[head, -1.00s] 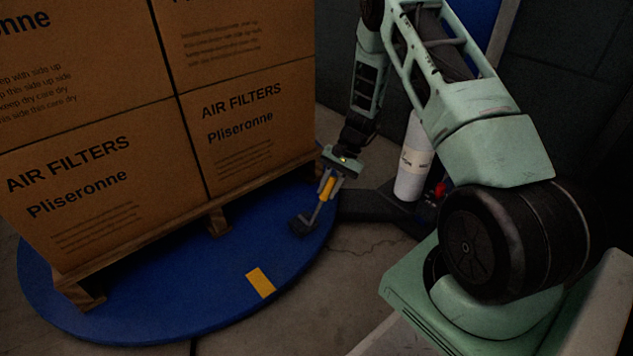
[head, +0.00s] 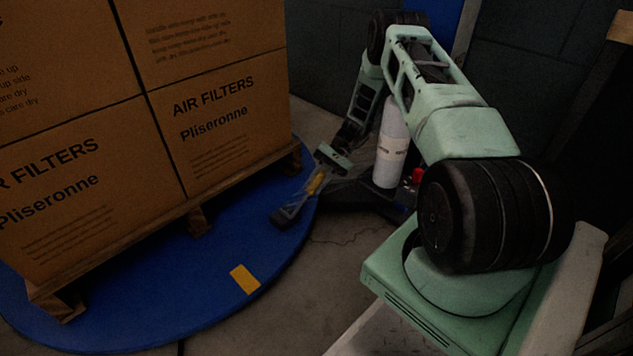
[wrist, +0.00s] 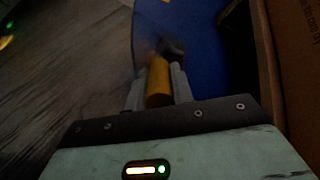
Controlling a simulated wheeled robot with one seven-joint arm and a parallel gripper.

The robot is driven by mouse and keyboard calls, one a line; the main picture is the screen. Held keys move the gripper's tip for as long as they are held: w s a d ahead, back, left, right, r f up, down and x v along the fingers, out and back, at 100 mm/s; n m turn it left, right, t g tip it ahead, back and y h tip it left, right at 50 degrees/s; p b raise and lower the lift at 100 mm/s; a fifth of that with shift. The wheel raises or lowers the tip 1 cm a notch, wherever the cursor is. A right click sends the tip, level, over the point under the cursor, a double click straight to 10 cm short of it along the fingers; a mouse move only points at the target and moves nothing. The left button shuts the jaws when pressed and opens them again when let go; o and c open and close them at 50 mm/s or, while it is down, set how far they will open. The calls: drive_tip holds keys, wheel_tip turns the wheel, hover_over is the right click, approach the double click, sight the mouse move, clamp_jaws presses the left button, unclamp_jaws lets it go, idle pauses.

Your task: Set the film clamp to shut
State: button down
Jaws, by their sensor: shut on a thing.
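The film clamp (head: 284,215) is a dark grey block with a grey lever at the right edge of the blue turntable. Its lever ends in a yellow handle (head: 315,185) and leans up to the right. My gripper (head: 319,180) is shut on this handle. In the wrist view the yellow handle (wrist: 159,82) lies between the two grey fingers, and the clamp's dark block (wrist: 172,48) is blurred beyond it. Whether the clamp is fully shut cannot be told.
Boxes (head: 215,125) marked AIR FILTERS stand on a wooden pallet (head: 197,220) on the blue turntable (head: 150,290), left of my gripper. A white film roll (head: 392,150) and a red button (head: 417,175) are behind my gripper. Bare floor (head: 335,235) lies in front.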

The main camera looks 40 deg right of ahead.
drive_tip(key=shift+f, duration=0.15)
drive_tip(key=c, duration=1.2)
unclamp_jaws()
wheel_tip(320, 180, up, 10)
drive_tip(key=p, duration=0.6)
